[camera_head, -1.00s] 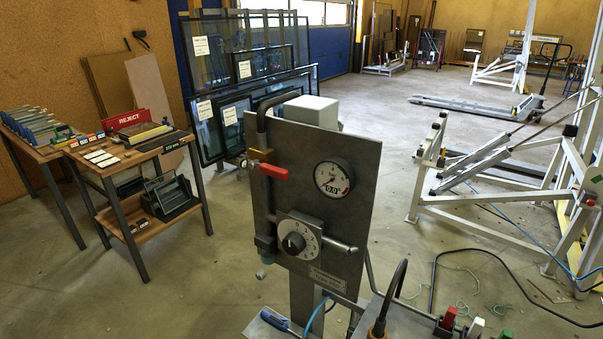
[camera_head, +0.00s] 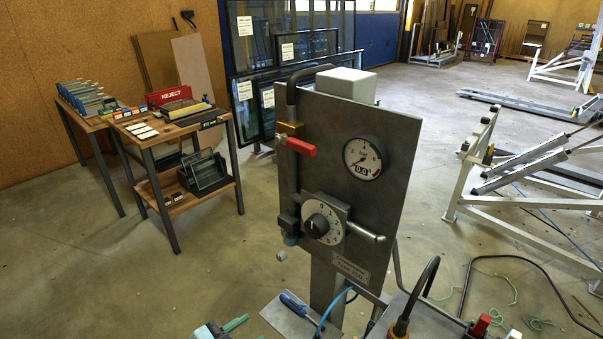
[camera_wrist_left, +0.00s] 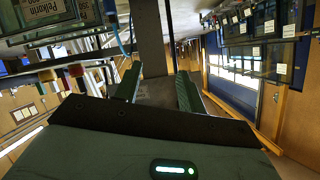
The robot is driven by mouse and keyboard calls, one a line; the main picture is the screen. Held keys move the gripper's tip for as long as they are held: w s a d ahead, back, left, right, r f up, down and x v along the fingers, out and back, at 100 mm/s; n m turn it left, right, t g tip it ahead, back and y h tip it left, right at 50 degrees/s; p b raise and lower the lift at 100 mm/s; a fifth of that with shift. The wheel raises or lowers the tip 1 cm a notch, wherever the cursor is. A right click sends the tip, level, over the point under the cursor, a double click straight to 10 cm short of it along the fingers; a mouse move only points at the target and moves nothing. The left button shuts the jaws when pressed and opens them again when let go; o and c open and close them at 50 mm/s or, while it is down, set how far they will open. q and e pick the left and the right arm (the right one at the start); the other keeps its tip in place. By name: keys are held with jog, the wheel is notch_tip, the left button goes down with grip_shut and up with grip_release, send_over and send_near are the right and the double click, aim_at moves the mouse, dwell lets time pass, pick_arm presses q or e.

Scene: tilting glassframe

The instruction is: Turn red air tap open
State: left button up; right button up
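The red air tap (camera_head: 301,147) is a red lever handle on a brass valve body (camera_head: 289,129). It sits on the pipe at the left edge of the grey upright panel (camera_head: 400,105), and its handle points sideways to the right, across the pipe. The round gauge (camera_head: 363,158) reads 0.0. My left gripper (camera_head: 222,328) just shows at the bottom edge of the head view, low and left of the panel, well below the tap. In the left wrist view, its green fingers (camera_wrist_left: 160,88) stand apart with nothing visibly held. The tap cannot be made out there. My right gripper is not in view.
A dial knob (camera_head: 317,226) with a side bar is below the gauge. A tray with a blue-handled tool (camera_head: 293,304) and a box with a black cable (camera_head: 401,325) stand below the panel. A wooden bench (camera_head: 175,143) is at left. Floor between bench and panel is clear.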

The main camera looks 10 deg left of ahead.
pick_arm(q)
jog(key=w+d+r+m+h, duration=0.1)
jog(key=w+r+m+h, duration=0.1)
jog(key=w+r+m, duration=0.35)
jog(key=m+g+h+b, duration=0.35)
jog(key=m+h, duration=0.25)
jog(key=m, duration=0.8)
send_near(296, 148)
jog(key=x, duration=0.3)
jog(key=shift+w+d+n+t, duration=0.1)
jog(key=shift+d+n+t, duration=0.15)
jog(key=shift+d+t, duration=0.25)
jog(key=p+x, duration=0.1)
jog(key=x, duration=0.5)
jog(key=shift+p, duration=0.4)
jog(key=shift+w+d, duration=0.2)
jog(key=shift+d, duration=0.15)
jog(key=shift+f, duration=0.15)
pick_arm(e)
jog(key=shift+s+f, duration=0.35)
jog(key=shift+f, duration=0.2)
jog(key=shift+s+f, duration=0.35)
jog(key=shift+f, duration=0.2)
